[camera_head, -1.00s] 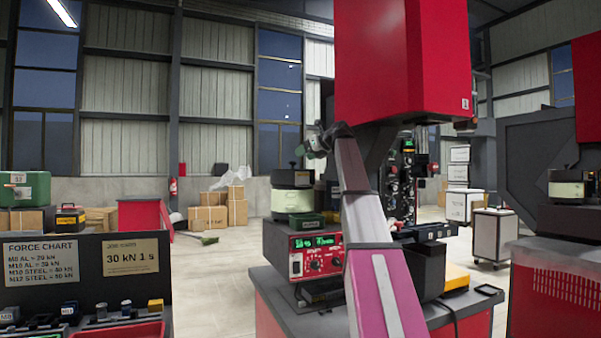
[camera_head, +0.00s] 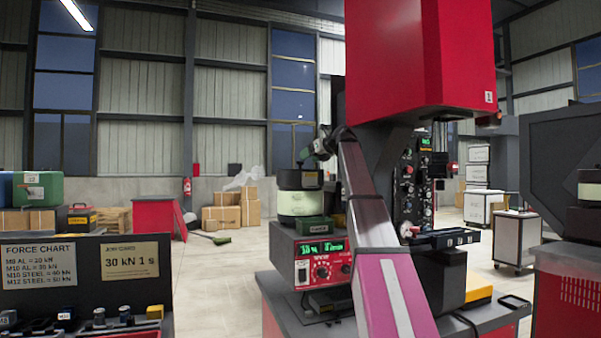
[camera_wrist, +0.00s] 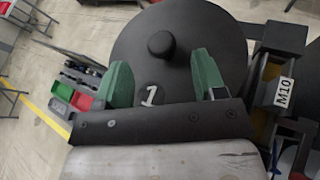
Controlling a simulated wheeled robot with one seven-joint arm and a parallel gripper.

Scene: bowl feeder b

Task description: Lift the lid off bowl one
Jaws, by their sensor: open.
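Bowl one (camera_head: 300,203) is a pale green drum standing on the red feeder unit with a green display. Its dark lid (camera_head: 300,179) is on top of it. In the wrist view the lid (camera_wrist: 185,50) is a dark disc with a round black knob (camera_wrist: 161,44) and a white "1". My gripper (camera_wrist: 165,78) is open, its two green fingers apart over the near part of the lid. The knob lies just beyond the fingertips, between their lines. In the head view my gripper (camera_head: 306,156) is at the lid, and the knob cannot be made out there.
A box marked M10 (camera_wrist: 284,92) is right of the lid in the wrist view. The tall red press (camera_head: 415,60) stands close to the right of my arm. The red feeder unit (camera_head: 312,262) is below the bowl. Open floor lies to the left.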

